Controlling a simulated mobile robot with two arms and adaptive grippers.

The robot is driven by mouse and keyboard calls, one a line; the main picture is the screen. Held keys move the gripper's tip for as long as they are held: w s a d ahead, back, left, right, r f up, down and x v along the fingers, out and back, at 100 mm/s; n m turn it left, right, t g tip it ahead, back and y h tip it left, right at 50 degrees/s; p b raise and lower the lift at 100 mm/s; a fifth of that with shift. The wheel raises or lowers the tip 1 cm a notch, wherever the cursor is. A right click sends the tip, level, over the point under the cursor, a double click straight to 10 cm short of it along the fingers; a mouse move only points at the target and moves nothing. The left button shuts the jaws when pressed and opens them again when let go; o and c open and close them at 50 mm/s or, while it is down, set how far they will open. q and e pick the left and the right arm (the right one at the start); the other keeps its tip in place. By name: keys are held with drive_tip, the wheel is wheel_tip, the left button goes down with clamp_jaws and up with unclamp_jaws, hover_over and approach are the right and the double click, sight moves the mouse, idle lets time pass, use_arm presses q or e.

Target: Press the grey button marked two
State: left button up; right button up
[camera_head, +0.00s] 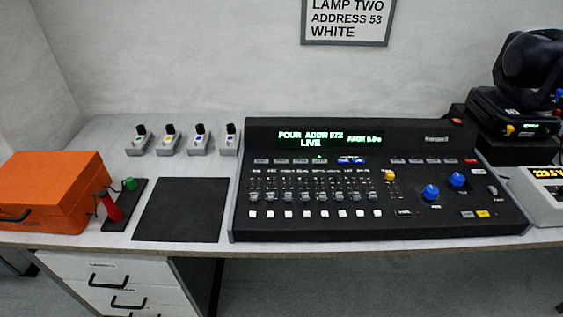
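A black lighting console (480,222) stands on the worktop. A row of small grey buttons (281,161) lies below its display at the left; their markings are too small to read, so I cannot tell which is marked two. A small green light shows just above the row's right end. The display (330,139) reads "FOUR ADDR 072" and "LIVE" in green. Neither of my grippers is in view.
An orange case (52,190), a red and green object (112,206) and a dark mat (180,210) lie left of the console. Several small clamp-like devices (168,143) stand behind the mat. A black lamp fixture (527,75) and a white meter (543,205) are at right.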

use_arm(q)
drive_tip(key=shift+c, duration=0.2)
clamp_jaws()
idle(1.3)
